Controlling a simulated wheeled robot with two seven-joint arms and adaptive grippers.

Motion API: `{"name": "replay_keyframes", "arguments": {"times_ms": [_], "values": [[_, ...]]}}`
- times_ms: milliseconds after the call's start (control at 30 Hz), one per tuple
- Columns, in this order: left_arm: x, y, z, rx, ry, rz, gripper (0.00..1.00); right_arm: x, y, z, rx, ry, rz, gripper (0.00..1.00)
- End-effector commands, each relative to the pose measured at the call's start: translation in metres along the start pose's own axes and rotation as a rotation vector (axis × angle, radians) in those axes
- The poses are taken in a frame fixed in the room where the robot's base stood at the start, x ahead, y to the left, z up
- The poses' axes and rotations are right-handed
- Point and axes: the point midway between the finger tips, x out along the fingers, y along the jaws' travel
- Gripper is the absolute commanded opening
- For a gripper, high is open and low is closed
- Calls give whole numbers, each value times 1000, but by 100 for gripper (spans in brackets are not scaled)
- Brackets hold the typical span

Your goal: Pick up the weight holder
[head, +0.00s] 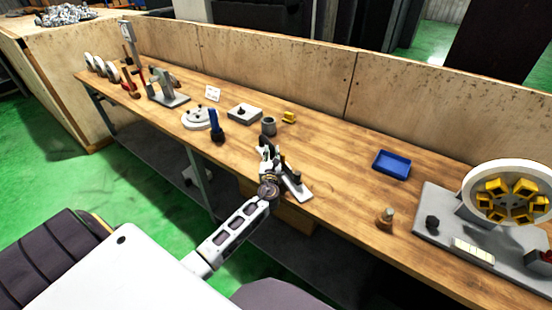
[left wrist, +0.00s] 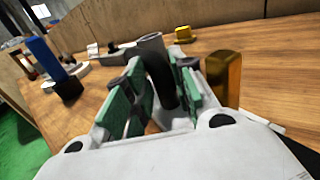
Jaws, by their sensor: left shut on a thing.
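My left gripper (head: 268,153) is over the front part of the bench in the head view. In the left wrist view its green-padded fingers (left wrist: 158,95) stand on both sides of a dark, rounded upright piece, the weight holder (left wrist: 160,78), and are shut on it. The fingers hide its lower part. In the head view the gripper mostly covers it. A brass-coloured post (left wrist: 224,78) stands right of the fingers in the wrist view. My right gripper is not in view.
A grey cup (head: 268,127) stands just behind the gripper, with a small yellow block (head: 289,117) beyond it. A blue-handled tool (head: 214,122) stands to the left. A blue tray (head: 391,164) lies to the right. The bench between gripper and tray is clear.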

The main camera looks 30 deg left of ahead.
Motion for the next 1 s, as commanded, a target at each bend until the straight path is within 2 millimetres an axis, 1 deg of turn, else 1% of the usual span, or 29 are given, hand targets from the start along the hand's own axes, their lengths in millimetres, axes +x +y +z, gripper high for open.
{"name": "replay_keyframes", "arguments": {"times_ms": [267,467,600,800,1000], "values": [[1,0,18,-2,-5,1,0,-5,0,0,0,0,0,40],[1,0,42,-3,-7,0,0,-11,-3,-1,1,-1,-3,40],[1,0,61,-3,-7,0,0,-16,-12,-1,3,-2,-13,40],[1,0,85,-3,-6,0,0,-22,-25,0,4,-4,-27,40],[1,0,99,-2,-6,1,0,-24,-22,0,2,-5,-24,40]]}}
